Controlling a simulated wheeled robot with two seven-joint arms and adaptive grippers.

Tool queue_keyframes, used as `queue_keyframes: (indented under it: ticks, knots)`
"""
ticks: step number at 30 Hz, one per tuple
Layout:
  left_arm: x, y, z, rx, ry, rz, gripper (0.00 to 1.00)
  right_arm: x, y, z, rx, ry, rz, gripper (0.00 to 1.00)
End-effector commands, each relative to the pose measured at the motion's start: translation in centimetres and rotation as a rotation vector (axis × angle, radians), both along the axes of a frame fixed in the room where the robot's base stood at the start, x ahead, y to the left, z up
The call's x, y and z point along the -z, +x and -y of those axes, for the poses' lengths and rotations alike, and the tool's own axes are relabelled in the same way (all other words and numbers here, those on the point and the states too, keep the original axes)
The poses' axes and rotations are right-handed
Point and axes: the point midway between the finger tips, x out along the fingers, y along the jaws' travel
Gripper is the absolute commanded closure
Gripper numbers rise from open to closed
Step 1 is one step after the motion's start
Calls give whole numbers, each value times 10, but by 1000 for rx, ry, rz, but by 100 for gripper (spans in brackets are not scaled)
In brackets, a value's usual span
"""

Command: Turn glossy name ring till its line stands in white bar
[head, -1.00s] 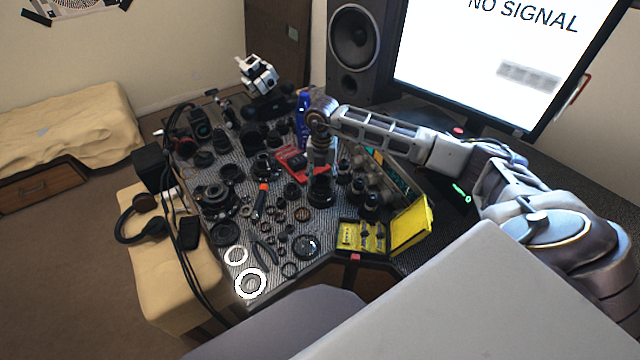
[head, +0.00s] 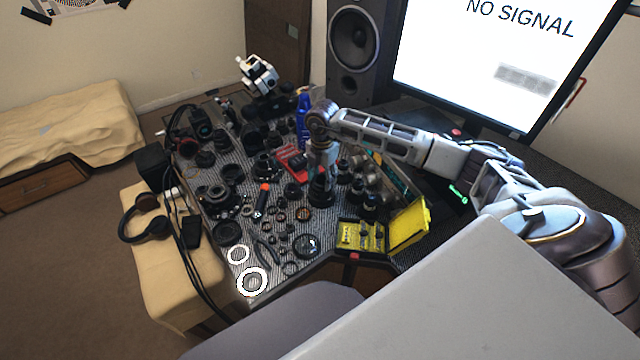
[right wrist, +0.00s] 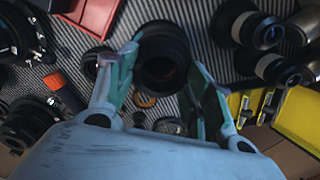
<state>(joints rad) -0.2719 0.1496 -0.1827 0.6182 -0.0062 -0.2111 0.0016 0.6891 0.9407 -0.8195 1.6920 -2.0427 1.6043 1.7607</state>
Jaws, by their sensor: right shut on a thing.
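A black lens barrel (head: 321,198) stands upright on the striped mat, beneath my right gripper (head: 322,176). In the right wrist view my right gripper (right wrist: 163,66) has its two green-lined fingers on either side of the black lens (right wrist: 163,38), shut on it. The lens's round dark opening faces the wrist camera. I cannot make out the glossy name ring as a separate part, nor its line or the white bar. My left gripper is not in view.
A yellow case (head: 362,236) with its lid open stands to the right in front. More lens barrels (right wrist: 258,30) stand close on the right. A red tray (head: 291,160) lies behind left. Many small parts crowd the mat, including two white rings (head: 252,281).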

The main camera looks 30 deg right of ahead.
Motion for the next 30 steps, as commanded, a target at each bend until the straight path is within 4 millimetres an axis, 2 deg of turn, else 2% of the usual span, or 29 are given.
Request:
queue_keyframes:
  ticks: [7,8,13,20,24,30]
  knots:
    - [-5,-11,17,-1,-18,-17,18,0,0,0,127,1,-1,87]
    - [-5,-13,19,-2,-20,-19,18,0,0,0,136,1,0,48]
    - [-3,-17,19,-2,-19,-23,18,0,0,0,131,0,0,26]
    - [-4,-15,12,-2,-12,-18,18,0,0,0,130,0,0,24]
    - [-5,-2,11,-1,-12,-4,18,0,0,0,129,0,0,24]
    - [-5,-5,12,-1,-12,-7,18,-8,0,0,130,-1,0,24]
